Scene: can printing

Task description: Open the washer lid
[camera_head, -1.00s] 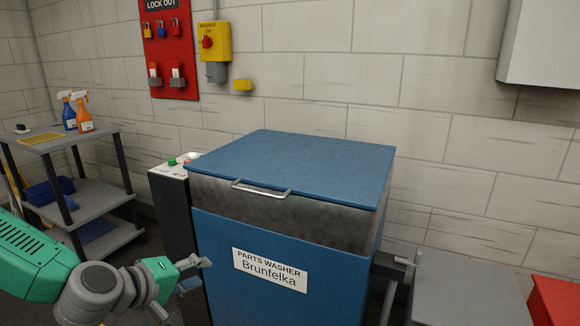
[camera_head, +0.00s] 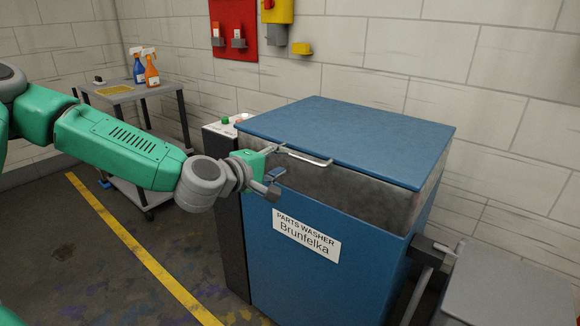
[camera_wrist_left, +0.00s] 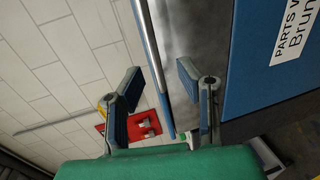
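The parts washer (camera_head: 300,278) is a blue box with a grimy grey upper band and a flat blue lid (camera_head: 350,135). The lid lies shut on top. A pale metal handle (camera_head: 308,158) runs along the lid's front edge. My left gripper (camera_head: 279,163) is at the left end of the handle, in front of the washer. In the left wrist view its two fingers (camera_wrist_left: 160,75) are spread apart. The handle bar (camera_wrist_left: 154,55) runs between them, with gaps on both sides. My right gripper is in neither view.
A control box (camera_head: 222,128) with a green button stands left of the washer. A cart (camera_head: 150,95) with spray bottles is behind my left arm. A grey surface (camera_head: 510,280) is at the right. A red lockout board (camera_head: 235,35) hangs on the wall.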

